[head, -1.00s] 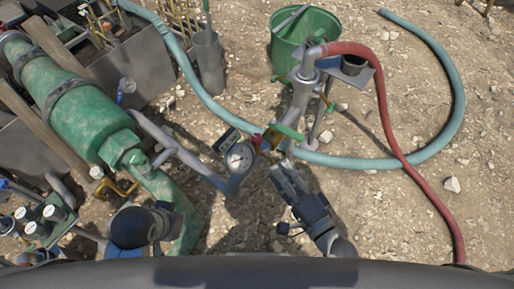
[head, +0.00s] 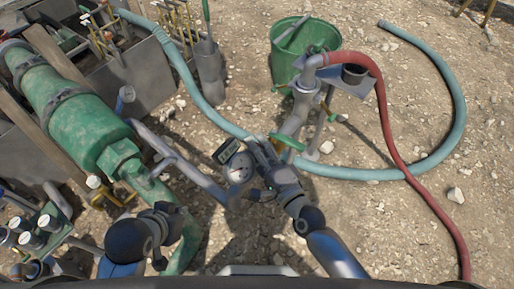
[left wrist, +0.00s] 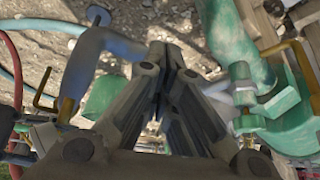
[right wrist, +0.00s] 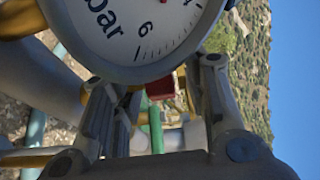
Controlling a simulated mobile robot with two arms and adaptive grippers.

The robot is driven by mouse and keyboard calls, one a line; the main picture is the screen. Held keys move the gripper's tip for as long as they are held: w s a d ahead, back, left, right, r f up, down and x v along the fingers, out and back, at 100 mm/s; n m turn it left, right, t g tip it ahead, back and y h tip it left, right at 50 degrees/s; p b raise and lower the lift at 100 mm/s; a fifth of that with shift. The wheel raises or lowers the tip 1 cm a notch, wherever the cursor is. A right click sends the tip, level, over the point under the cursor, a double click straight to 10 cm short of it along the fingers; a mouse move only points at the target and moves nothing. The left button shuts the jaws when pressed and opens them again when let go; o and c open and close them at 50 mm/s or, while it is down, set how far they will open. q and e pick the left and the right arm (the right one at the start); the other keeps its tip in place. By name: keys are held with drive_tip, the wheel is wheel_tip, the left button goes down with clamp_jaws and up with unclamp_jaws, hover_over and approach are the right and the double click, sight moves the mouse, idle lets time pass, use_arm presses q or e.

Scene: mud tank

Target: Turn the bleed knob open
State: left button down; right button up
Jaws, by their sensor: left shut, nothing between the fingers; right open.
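The pressure gauge (head: 240,168), marked in bar, sits on the grey pipework in the middle of the head view. Its white dial (right wrist: 140,25) fills the top of the right wrist view. A small red part (right wrist: 161,87), possibly the bleed knob, shows below the dial, between and beyond the fingers of my right gripper (right wrist: 155,82). That gripper (head: 258,153) is open, beside the gauge in the head view, and hides the red part there. I cannot tell whether the fingers touch it. My left gripper (head: 170,210) is shut and empty, left of the gauge; its closed fingers show in the left wrist view (left wrist: 165,60).
A lever with a green handle (head: 287,142) is close to my right gripper. A green bucket (head: 305,45), a red hose (head: 385,115) and a blue hose (head: 440,145) lie beyond. A large green pipe (head: 70,105) runs at left. Gravel at right is mostly clear.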

drive_tip(key=shift+w, duration=0.1)
clamp_jaws()
idle(0.3)
